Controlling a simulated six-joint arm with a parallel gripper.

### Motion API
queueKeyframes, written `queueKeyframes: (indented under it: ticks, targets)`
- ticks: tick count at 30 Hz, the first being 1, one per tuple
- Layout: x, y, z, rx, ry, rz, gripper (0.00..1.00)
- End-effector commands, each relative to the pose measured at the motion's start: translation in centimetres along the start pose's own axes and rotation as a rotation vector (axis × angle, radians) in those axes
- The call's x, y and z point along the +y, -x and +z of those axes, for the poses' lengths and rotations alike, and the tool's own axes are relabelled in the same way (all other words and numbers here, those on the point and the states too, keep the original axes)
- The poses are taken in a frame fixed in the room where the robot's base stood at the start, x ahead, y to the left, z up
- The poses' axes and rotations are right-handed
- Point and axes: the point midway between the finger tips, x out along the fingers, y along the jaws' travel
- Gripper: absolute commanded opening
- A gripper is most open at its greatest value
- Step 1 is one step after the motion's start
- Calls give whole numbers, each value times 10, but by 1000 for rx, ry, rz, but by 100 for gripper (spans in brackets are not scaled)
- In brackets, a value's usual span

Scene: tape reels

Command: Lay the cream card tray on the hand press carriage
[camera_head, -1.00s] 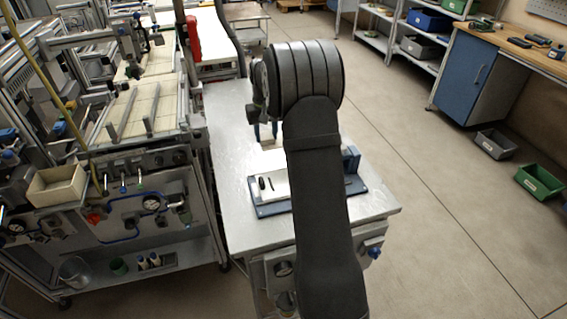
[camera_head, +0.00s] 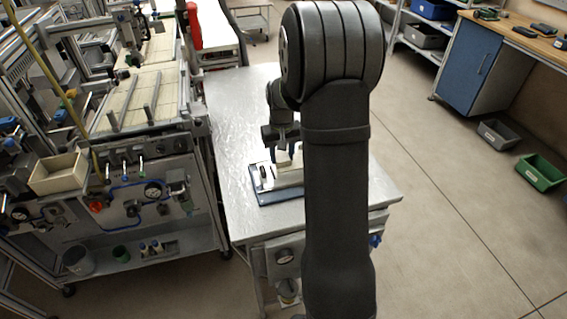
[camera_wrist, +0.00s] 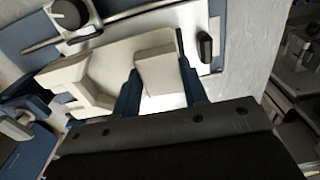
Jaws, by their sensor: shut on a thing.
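The cream card tray (camera_wrist: 85,80) is in my gripper (camera_wrist: 159,68). The blue fingers are shut on a raised cream block at its right end in the wrist view, and its shallow recessed body reaches left. The hand press carriage (camera_wrist: 150,28) is the white plate with a black oval handle (camera_wrist: 205,47), partly covered by the tray. In the head view the tray (camera_head: 283,158) shows as a small cream patch over the press base (camera_head: 262,197). My arm hides the right part of the press. I cannot tell whether tray and carriage touch.
The metal table (camera_head: 235,125) is clear to the left of and behind the press. A machine bench with a cream bin (camera_head: 58,173) stands to the left. Blue press parts (camera_wrist: 25,140) lie left of the tray in the wrist view.

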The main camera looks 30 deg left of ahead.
Motion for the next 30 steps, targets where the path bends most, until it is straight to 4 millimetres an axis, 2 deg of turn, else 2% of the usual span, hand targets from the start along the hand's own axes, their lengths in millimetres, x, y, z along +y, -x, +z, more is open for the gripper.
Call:
queueKeyframes:
  ticks: [9, 20, 21, 23, 30]
  targets:
    - [0, -37, 0, -2, 0, 0, 12]
    - [0, -41, 0, 0, 0, 0, 12]
    - [0, -40, 0, 0, 0, 0, 47]
    - [0, -40, 0, 0, 0, 0, 59]
    - [0, -40, 0, 0, 0, 0, 61]
